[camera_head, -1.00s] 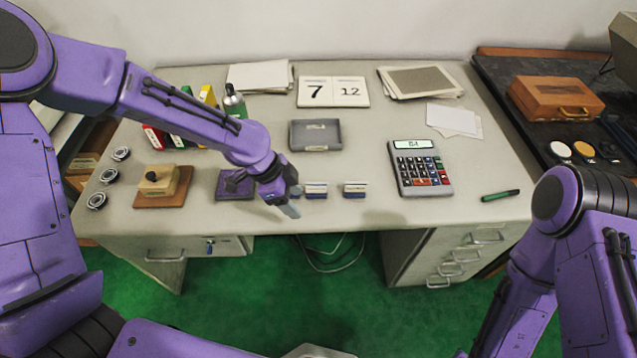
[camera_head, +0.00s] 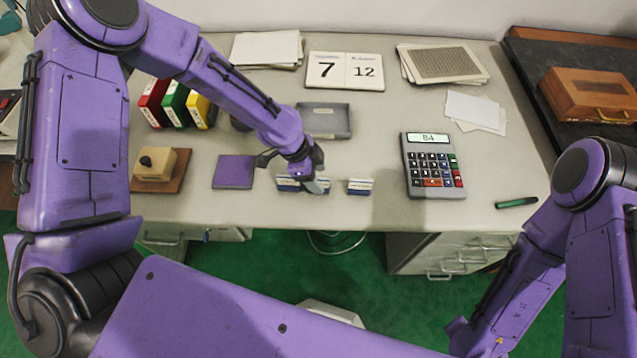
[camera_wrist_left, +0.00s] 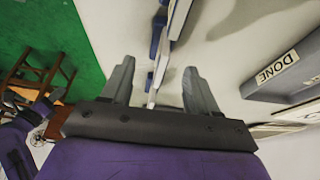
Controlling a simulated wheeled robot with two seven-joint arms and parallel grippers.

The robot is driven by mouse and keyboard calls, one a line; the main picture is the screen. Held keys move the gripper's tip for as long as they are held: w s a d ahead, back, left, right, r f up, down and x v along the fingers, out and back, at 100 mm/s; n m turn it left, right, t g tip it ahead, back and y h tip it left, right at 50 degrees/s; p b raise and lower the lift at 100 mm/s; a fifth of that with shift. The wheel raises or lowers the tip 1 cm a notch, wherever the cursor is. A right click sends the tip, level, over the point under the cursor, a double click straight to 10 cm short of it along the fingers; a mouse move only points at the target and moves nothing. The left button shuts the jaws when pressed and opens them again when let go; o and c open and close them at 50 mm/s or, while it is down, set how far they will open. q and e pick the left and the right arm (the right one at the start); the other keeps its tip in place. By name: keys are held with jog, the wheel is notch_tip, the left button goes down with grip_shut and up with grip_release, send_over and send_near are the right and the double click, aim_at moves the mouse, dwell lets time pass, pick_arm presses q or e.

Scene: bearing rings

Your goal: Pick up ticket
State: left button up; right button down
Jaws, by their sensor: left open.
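Two small blue-and-white tickets or ticket holders stand near the desk's front edge. The left one (camera_head: 289,184) is partly covered by my left gripper (camera_head: 317,184), and the right one (camera_head: 360,187) stands clear beside it. In the left wrist view my left gripper (camera_wrist_left: 158,82) is open. A blue-and-white ticket piece (camera_wrist_left: 154,86) shows in the gap between its fingers, and another blue piece (camera_wrist_left: 175,20) lies beyond. I cannot tell whether the fingers touch anything.
A grey tray (camera_head: 335,133) lies behind the tickets; its DONE label (camera_wrist_left: 277,67) shows in the wrist view. A purple pad (camera_head: 234,171) lies to the left, a calculator (camera_head: 432,166) to the right. A green pen (camera_head: 516,203) is near the front edge.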

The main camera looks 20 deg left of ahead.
aim_at(317, 178)
pick_arm(q)
jog(key=x, duration=0.4)
jog(key=shift+a+p, duration=0.15)
jog(key=shift+p, duration=0.15)
jog(key=shift+s, duration=0.1)
grip_shut()
